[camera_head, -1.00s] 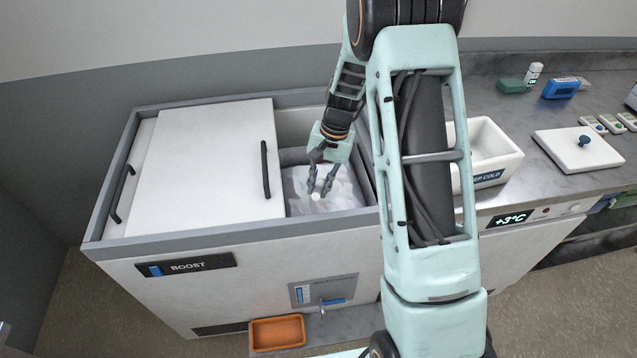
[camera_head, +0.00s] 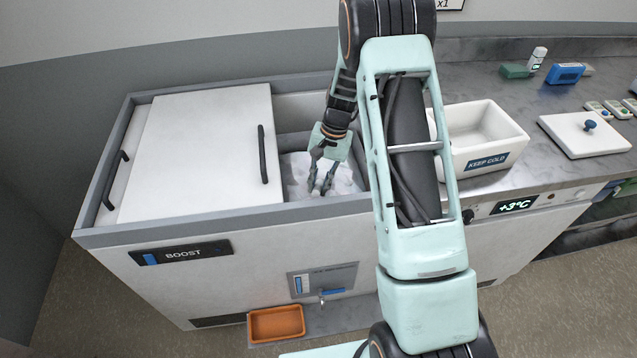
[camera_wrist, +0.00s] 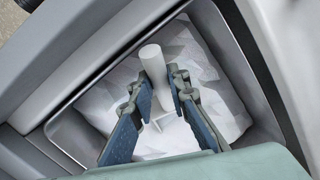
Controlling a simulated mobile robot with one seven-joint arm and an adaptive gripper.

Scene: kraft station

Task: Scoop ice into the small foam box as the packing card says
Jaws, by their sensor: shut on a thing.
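My gripper (camera_head: 322,190) reaches down through the open part of the chest freezer. In the wrist view my gripper (camera_wrist: 164,97) is shut on the white handle of a scoop (camera_wrist: 152,60). The lower part of the scoop is hard to make out between the fingers. White ice (camera_head: 342,178) fills the bin below, and it also shows around the fingers in the wrist view (camera_wrist: 210,95). The small foam box (camera_head: 490,118), white and labelled KEEP COLD, stands open on the counter, right of my arm, which covers its left edge. Its visible inside looks empty.
The freezer's white sliding lid (camera_head: 205,150) covers the left part. A foam lid (camera_head: 585,133) with a blue knob lies right of the box. A blue device (camera_head: 563,74) and a green block (camera_head: 514,71) stand behind. An orange tray (camera_head: 276,323) sits below the freezer's tap.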

